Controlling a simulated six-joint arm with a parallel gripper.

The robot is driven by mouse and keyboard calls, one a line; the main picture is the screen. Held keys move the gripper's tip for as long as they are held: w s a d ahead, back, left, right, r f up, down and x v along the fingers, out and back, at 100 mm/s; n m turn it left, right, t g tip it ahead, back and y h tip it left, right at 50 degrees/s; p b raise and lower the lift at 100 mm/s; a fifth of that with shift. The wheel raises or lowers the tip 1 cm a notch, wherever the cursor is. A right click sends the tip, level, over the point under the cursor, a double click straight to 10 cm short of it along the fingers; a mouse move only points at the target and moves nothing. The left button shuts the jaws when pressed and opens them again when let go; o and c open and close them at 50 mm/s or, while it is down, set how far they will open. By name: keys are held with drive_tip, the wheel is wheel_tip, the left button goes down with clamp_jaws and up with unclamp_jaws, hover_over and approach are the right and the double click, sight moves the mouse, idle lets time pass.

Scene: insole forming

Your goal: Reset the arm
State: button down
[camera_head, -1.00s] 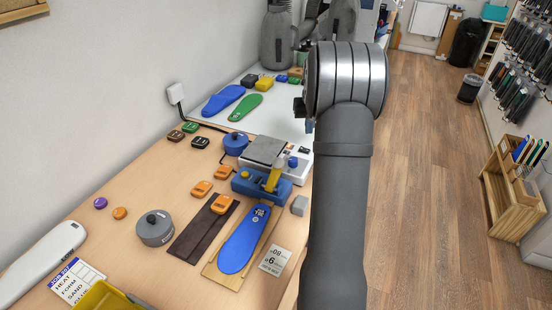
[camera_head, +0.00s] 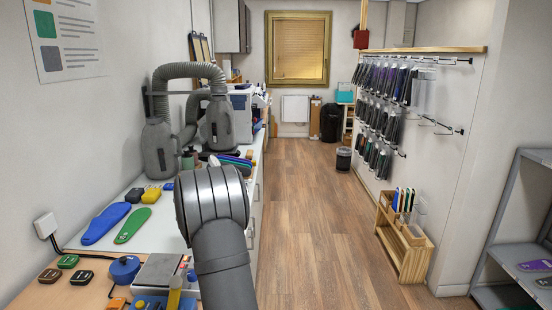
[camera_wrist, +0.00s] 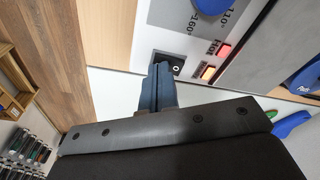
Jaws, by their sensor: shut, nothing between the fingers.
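My arm rises in the head view with its rounded metal joint at the middle left, over the right edge of the bench. My gripper (camera_wrist: 160,85) shows in the wrist view with its fingers shut together and nothing between them. Whether the tips touch the unit cannot be told.
A blue insole (camera_head: 106,222) and a green insole (camera_head: 133,225) lie on the white bench top. A blue round pot (camera_head: 125,269) and a grey-topped unit (camera_head: 158,272) stand in front. A wooden rack (camera_head: 404,245) stands on the right. The floor (camera_head: 310,220) between is clear.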

idle(0.3)
drive_tip(key=shift+r, duration=4.3)
drive_tip(key=s+f+n, duration=0.1)
drive_tip(key=n, duration=0.1)
drive_tip(key=f+n+g, duration=0.1)
drive_tip(key=n, duration=0.1)
drive_tip(key=s+f+n+y, duration=0.1)
drive_tip(key=n, duration=0.1)
drive_tip(key=shift+s+f, duration=0.1)
drive_tip(key=shift+s, duration=0.2)
drive_tip(key=shift+s+a+f+n+g+y, duration=0.1)
drive_tip(key=shift+s+f+n+g+y, duration=0.25)
drive_tip(key=shift+n, duration=0.85)
drive_tip(key=shift+s+a+f+n+g+y, duration=0.1)
drive_tip(key=shift+s+f+n+g, duration=0.15)
drive_tip(key=shift+s+f+n, duration=0.65)
drive_tip(key=shift+w+r+n, duration=0.3)
drive_tip(key=shift+r+n, duration=0.1)
